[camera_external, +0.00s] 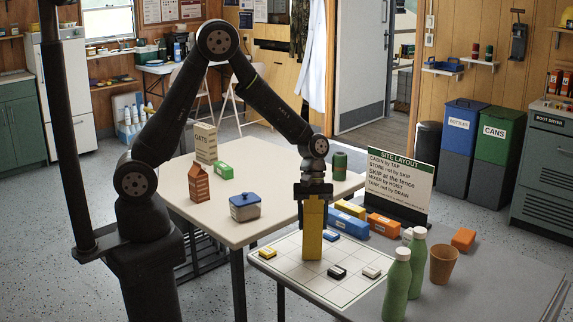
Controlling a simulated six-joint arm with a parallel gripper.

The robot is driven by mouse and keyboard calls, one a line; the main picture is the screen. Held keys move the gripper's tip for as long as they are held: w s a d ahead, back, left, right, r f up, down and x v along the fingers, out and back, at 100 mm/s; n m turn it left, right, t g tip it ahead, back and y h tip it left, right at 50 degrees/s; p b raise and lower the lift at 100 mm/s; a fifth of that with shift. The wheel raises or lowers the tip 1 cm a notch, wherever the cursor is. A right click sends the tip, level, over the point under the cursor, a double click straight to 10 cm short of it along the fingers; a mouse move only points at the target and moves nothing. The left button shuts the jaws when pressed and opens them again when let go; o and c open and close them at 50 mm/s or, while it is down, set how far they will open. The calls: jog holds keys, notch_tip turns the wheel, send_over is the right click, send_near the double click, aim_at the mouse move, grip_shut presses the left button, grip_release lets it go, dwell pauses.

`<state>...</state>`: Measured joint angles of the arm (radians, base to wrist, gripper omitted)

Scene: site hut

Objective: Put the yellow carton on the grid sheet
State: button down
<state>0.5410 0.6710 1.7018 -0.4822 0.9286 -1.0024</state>
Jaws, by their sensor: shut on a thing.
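The yellow carton (313,235) is tall and upright in my gripper (313,194), which points down and is shut on its top. The carton's base appears over the middle of the grid sheet (290,268); I cannot tell whether it touches the sheet. The sheet is white with thin grid lines and lies on the grey table. On it are a small yellow block (267,253) at left, a blue block (331,235) behind, a black block (337,272) in front and a white block (371,272) at right.
Behind the sheet are yellow (350,209), blue (346,224) and orange (383,225) boxes and a layout sign (399,182). Green bottles (397,284) and a brown cup (443,264) stand at right. The cream table (200,165) holds an oats box (204,143), an orange carton (199,184) and a blue-lidded pot (245,207).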

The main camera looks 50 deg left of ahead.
jog(key=shift+f, duration=0.2)
jog(key=c, duration=0.6)
grip_release()
jog(key=v, duration=1.2)
jog(key=x, duration=1.1)
jog(key=shift+s+d+f, duration=0.1)
jog(key=shift+s+f, duration=0.05)
jog(key=shift+d, duration=0.1)
jog(key=shift+r, duration=1.75)
